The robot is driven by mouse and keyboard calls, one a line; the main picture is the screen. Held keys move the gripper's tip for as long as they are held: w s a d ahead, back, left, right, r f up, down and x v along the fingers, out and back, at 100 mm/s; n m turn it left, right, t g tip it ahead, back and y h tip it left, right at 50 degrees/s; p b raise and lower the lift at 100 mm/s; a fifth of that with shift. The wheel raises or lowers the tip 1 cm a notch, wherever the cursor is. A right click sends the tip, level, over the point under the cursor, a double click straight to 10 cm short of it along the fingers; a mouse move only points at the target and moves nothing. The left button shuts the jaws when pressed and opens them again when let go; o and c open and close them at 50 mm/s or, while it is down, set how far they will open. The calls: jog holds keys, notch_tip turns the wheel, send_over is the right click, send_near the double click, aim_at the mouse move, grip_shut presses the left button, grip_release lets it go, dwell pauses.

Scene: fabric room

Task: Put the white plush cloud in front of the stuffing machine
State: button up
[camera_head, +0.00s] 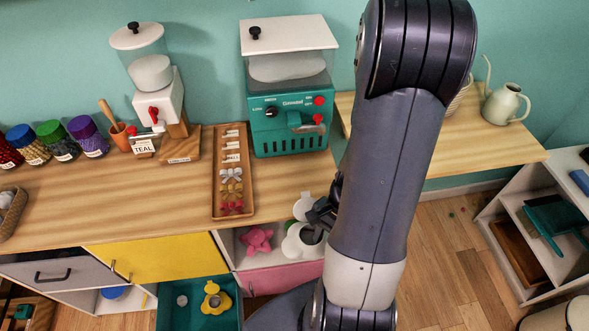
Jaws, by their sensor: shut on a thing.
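The teal stuffing machine (287,120) stands at the back of the wooden counter, with a clear hopper holding white filling, a white lid and red knobs. My gripper (318,216) is low, beyond the counter's front edge, near the open shelf below it. It is shut on a white rounded thing, which looks like the white plush cloud (294,243). My dark fingers and arm hide part of it. The cloud is in front of and below the counter top, apart from the machine.
A wooden tray (220,205) with bows lies left of the machine. A white dispenser (158,105) and jars (88,138) stand further left. A pink plush (256,240) is on the shelf below; a yellow plush (213,298) lies in an open teal drawer. Counter (283,182) before the machine is clear.

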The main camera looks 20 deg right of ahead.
jog(key=w+d+p, duration=0.1)
jog(key=w, duration=0.4)
jog(key=w+d+p, duration=0.1)
jog(key=w+d, duration=0.1)
jog(key=w, duration=0.4)
jog(key=w+d+p, duration=0.2)
jog(key=w, duration=0.4)
jog(key=shift+w+r, duration=0.15)
jog(key=shift+f+p, duration=0.3)
jog(key=shift+f, duration=0.05)
jog(key=shift+f, duration=0.2)
jog(key=o, duration=0.8)
jog(key=shift+r, duration=0.1)
jog(key=shift+c, duration=0.2)
jog(key=b+v, duration=0.2)
jog(key=v, duration=1)
